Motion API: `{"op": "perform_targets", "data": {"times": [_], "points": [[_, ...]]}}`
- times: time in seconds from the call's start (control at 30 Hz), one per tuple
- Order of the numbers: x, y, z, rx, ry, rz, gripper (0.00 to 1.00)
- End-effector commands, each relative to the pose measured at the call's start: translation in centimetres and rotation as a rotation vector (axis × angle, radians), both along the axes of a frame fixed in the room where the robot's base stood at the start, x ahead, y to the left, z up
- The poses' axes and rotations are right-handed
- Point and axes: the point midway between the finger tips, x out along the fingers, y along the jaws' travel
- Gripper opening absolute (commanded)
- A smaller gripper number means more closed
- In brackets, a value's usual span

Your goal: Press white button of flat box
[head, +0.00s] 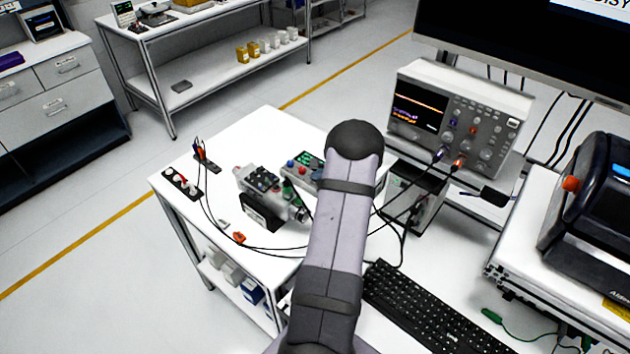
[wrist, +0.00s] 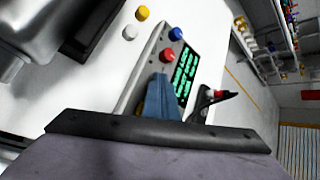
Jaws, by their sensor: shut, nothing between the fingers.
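A flat grey box (wrist: 145,70) with green displays lies on the white table, and my wrist camera looks down on it at a slant. A red button (wrist: 168,54) and a blue button (wrist: 175,34) stand on it. A white button (wrist: 129,33) and a yellow button (wrist: 142,13) show to the left of its edge; I cannot tell what they are mounted on. My gripper (wrist: 160,84) is shut and empty, with its blue fingertips by the displays, below the red button and apart from the white one. In the head view, my arm hides the gripper and part of the box (head: 304,170).
A grey device (head: 262,190) with dark knobs stands left of the box. Black cables curve across the table (head: 262,122). An oscilloscope (head: 455,115) stands to the right, and a keyboard (head: 430,310) lies in front.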

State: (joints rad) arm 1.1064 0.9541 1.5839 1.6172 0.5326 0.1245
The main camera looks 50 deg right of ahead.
Motion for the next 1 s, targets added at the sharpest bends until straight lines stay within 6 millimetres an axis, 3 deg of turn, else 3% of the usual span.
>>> {"op": "perform_targets", "data": {"times": [0.37, 1.0], "points": [[-0.1, 0.1, -0.1, 0.002, 0.003, 0.0, 0.0], [0.0, 0.0, 1.6, 0.0, 0.001, 0.0, 0.0]]}}
